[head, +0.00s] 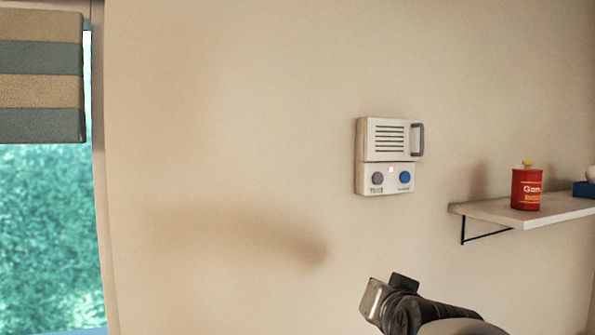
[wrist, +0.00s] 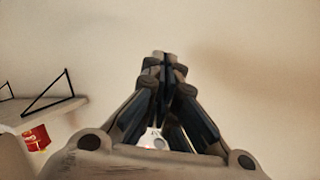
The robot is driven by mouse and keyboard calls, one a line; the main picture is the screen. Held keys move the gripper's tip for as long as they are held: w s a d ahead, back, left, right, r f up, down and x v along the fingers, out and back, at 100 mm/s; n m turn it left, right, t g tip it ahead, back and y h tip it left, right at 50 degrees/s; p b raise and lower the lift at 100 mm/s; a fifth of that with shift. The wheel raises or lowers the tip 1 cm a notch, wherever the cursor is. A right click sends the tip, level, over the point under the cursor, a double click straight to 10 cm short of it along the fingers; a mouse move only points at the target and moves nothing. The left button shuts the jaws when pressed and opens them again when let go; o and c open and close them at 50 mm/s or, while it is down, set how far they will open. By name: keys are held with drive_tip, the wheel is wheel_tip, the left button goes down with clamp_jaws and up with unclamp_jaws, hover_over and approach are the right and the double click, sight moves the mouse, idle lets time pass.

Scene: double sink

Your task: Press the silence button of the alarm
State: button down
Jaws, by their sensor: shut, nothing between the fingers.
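The alarm (head: 390,140) is a white box on the wall, with a slotted grille on top and a grey handle on its right side. Its lower panel has a grey button (head: 377,178) on the left, labelled TEST, and a blue button (head: 405,178) on the right, whose label is too small to read. A small pale light sits between them. My gripper (head: 376,298) is below the alarm in the head view, apart from it. In the wrist view my gripper (wrist: 161,56) is shut and empty. A small pale patch shows between its links; I cannot tell what it is.
A white shelf (head: 480,209) on a black bracket juts from the wall right of the alarm. It holds a red can (head: 527,188) and a blue object (head: 586,188). A window with a striped blind (head: 40,80) is at far left. The wall around the alarm is bare.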

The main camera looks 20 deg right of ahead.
drive_tip(key=w+d+r+m+t+h+p, duration=0.1)
drive_tip(key=d+r+m+h+p, duration=0.6)
drive_tip(key=d+r, duration=1.1)
drive_tip(key=shift+w+r+m+h, duration=0.3)
drive_tip(key=shift+w+r+h, duration=0.35)
drive_tip(key=shift+r+h, duration=0.15)
drive_tip(key=shift+a+p, duration=0.1)
drive_tip(key=shift+p, duration=0.2)
